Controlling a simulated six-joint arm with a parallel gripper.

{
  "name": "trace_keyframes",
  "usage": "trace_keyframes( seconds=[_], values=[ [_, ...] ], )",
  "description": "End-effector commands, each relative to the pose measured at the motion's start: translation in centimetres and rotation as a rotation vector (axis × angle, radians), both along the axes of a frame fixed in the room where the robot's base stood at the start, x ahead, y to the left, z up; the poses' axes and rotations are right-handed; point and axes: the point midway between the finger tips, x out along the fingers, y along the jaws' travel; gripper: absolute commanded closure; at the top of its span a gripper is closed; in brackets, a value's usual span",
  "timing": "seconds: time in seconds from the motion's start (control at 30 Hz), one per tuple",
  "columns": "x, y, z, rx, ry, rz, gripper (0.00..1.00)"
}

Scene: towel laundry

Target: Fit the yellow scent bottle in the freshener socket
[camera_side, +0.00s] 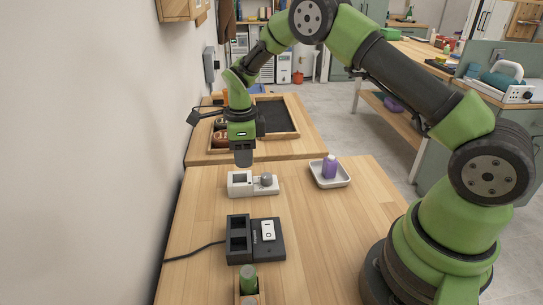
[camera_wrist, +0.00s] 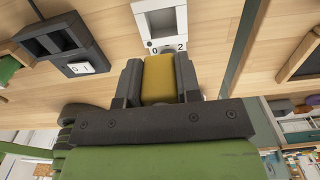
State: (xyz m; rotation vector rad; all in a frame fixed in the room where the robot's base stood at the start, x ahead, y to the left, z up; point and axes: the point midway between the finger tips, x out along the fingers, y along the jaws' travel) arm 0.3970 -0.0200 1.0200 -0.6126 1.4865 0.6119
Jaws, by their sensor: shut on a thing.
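My gripper (camera_wrist: 158,82) is shut on the yellow scent bottle (camera_wrist: 158,80), which sits between the two dark fingers in the wrist view. In the side view my gripper (camera_side: 243,158) points down just above the white freshener (camera_side: 265,188), over its left part. The bottle cannot be made out there, hidden by the fingers. The freshener has a square socket (camera_side: 239,178) on the left and a grey knob on the right. In the wrist view the freshener (camera_wrist: 160,7) shows just beyond the bottle, with the marks 0 and 2. I cannot tell whether the bottle touches it.
A black two-slot unit (camera_side: 240,250) with a white switch and a cable lies nearer the camera. A purple bottle (camera_side: 330,168) stands in a white tray (camera_side: 345,180) to the right. A green bottle (camera_side: 248,279) stands in a wooden holder in front. The table's right middle is clear.

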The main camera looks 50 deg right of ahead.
Motion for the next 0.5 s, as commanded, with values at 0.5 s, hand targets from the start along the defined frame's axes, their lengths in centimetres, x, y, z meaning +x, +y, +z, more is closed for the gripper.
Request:
trace_keyframes(
  seconds=[0.5],
  values=[
    [1.7,1.0,-1.4,0.001,-0.001,0.003,0.92]
  ],
)
